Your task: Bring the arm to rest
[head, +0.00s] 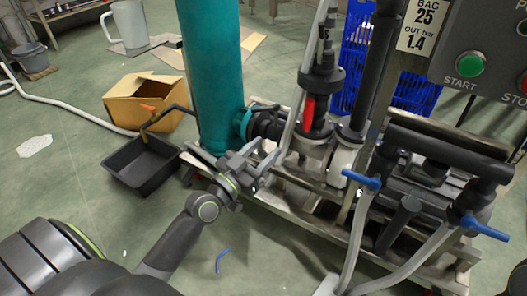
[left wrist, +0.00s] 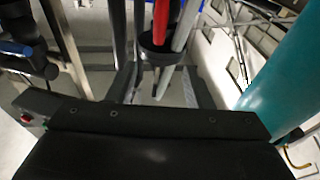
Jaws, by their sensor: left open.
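My left arm (head: 178,242) reaches in from the lower left of the head view. Its gripper (head: 262,158) is open, in front of the pump skid, just right of the teal column (head: 212,80). In the left wrist view the two fingers of the gripper (left wrist: 160,85) stand apart with nothing gripped between them. Beyond them are a dark collar, grey pipes and a red handle (left wrist: 161,20); the red handle (head: 308,110) also shows in the head view. I cannot tell how far the fingers are from the pipework. My right gripper is in neither view.
The skid carries blue-handled valves (head: 362,180) and grey hoses. A control panel with a green START button (head: 470,63) is upper right. A black tray (head: 126,178) and cardboard box (head: 150,98) lie left of the column. Floor at front centre is mostly clear, with a small blue strip (head: 221,260).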

